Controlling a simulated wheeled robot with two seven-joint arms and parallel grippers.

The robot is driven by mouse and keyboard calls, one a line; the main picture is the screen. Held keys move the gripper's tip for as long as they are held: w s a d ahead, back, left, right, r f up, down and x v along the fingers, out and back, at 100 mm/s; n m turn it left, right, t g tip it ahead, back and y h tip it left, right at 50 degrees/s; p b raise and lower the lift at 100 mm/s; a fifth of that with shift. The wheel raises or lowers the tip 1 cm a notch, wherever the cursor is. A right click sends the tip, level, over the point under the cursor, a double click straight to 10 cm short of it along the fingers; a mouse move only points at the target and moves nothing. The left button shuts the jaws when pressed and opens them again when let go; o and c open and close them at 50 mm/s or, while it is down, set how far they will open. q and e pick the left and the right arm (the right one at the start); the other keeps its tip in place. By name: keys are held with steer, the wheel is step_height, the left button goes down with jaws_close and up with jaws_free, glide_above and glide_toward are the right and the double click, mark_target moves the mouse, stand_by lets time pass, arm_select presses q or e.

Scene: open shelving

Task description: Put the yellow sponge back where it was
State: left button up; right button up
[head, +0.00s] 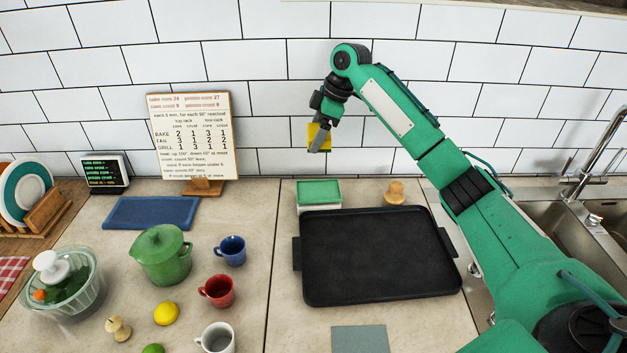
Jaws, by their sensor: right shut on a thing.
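The yellow sponge (312,136) is held up in front of the white tiled wall, above the back of the counter. My right gripper (319,140) is shut on it, fingers pointing down. The fingers cover part of the sponge. Below it on the counter is a white box with a green top (319,195), clear of the sponge. My left gripper is out of view.
A black tray (380,286) lies below the arm, with a small wooden knob (394,192) behind it. A green pot (161,258), a blue mug (232,250) and a red mug (217,291) stand left. A sink (545,235) is at right.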

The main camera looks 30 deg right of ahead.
step_height(320, 180, down, 10)
steer(key=shift+r+p, duration=0.1)
steer(key=shift+p, duration=0.55)
steer(key=shift+f, duration=0.55)
step_height(320, 180, down, 3)
steer(key=shift+f+p, duration=0.2)
steer(key=shift+p, duration=0.15)
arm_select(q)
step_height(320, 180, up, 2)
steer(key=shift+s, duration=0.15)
arm_select(e)
steer(key=shift+f, duration=0.3)
